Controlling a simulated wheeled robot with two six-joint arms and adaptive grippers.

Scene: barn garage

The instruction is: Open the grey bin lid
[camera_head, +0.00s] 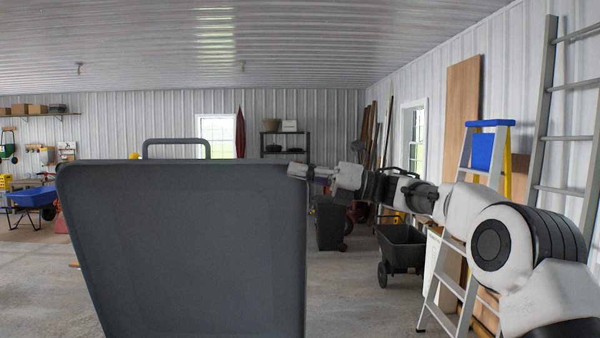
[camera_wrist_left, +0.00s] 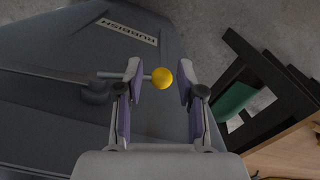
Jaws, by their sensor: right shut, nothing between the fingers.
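A large dark grey panel of the bin (camera_head: 185,250) fills the middle of the head view, close and steep; it looks like the lid. A grey bar handle (camera_head: 177,142) shows behind its top edge. My right gripper (camera_head: 298,171) is shut and empty at the panel's upper right edge; whether it touches is unclear. My left gripper (camera_wrist_left: 160,82) is open in the left wrist view, above the grey bin surface (camera_wrist_left: 50,110) with a RUBBISH label (camera_wrist_left: 127,31). A yellow ball (camera_wrist_left: 162,78) shows between its fingers, apart from both. The left gripper is hidden in the head view.
A stepladder (camera_head: 465,240) with a blue top stands at the right, near my right arm. A black cart (camera_head: 402,247) and a dark bin (camera_head: 331,222) stand behind that arm. A blue wheelbarrow (camera_head: 35,196) is at far left. Open concrete floor (camera_head: 35,290) lies left of the panel.

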